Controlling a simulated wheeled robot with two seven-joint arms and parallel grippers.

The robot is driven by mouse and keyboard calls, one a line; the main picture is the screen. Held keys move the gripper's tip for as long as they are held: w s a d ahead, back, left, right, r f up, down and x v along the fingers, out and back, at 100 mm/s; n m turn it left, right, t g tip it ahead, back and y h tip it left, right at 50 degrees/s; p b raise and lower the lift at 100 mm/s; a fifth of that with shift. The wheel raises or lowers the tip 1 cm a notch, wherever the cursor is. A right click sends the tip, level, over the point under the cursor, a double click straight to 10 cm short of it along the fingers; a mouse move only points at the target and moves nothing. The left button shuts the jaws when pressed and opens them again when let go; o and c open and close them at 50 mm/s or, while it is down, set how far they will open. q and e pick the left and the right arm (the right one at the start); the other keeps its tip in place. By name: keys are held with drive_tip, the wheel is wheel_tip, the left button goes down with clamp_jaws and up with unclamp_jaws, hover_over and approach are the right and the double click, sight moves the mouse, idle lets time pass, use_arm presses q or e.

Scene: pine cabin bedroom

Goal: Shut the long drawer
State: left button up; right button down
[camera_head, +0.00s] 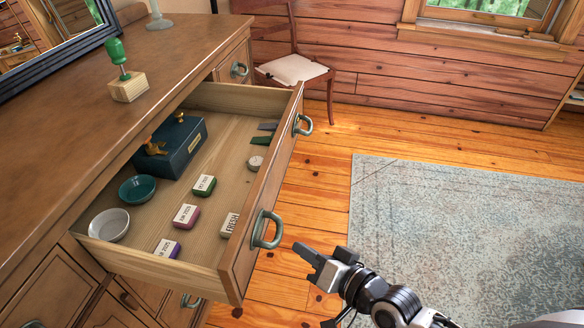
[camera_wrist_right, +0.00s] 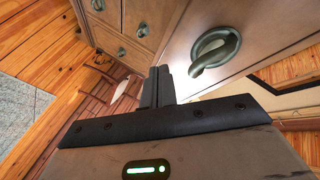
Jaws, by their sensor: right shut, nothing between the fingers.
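The long drawer (camera_head: 256,215) is pulled well out of the wooden dresser (camera_head: 60,140) in the head view. Its front carries two grey-green handles, a near one (camera_head: 266,230) and a far one (camera_head: 302,124). Inside lie a dark blue box (camera_head: 180,150), a teal bowl (camera_head: 138,189), a white bowl (camera_head: 109,225) and several small labelled blocks. My right gripper (camera_head: 304,249) is shut and empty, just right of the near handle and apart from it. The right wrist view shows its closed fingers (camera_wrist_right: 157,88) beside a drawer front with a handle (camera_wrist_right: 214,52). My left gripper is out of view.
A wooden chair (camera_head: 292,68) with a pale cushion stands beyond the drawer's far end. A grey-blue rug (camera_head: 450,230) covers the floor at right. A green-topped stamp on a wooden block (camera_head: 128,87) and a dark-framed mirror (camera_head: 50,40) stand on the dresser.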

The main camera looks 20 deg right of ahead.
drive_tip(key=w+d+r+m+t+h+b, duration=0.1)
drive_tip(key=w+d+r+m+t+h, duration=0.25)
drive_tip(key=w+d+m, duration=0.65)
approach(285, 154)
drive_tip(key=w+d, duration=0.3)
drive_tip(key=w, duration=0.1)
drive_tip(key=a, duration=0.1)
drive_tip(key=w+a, duration=0.1)
drive_tip(key=shift+w+a+f+m+y, duration=0.35)
drive_tip(key=shift+w+a+m, duration=0.05)
drive_tip(key=shift+w+a+f, duration=0.1)
drive_tip(key=shift+w+a, duration=0.1)
drive_tip(key=shift+a, duration=0.15)
drive_tip(key=shift+p, duration=0.3)
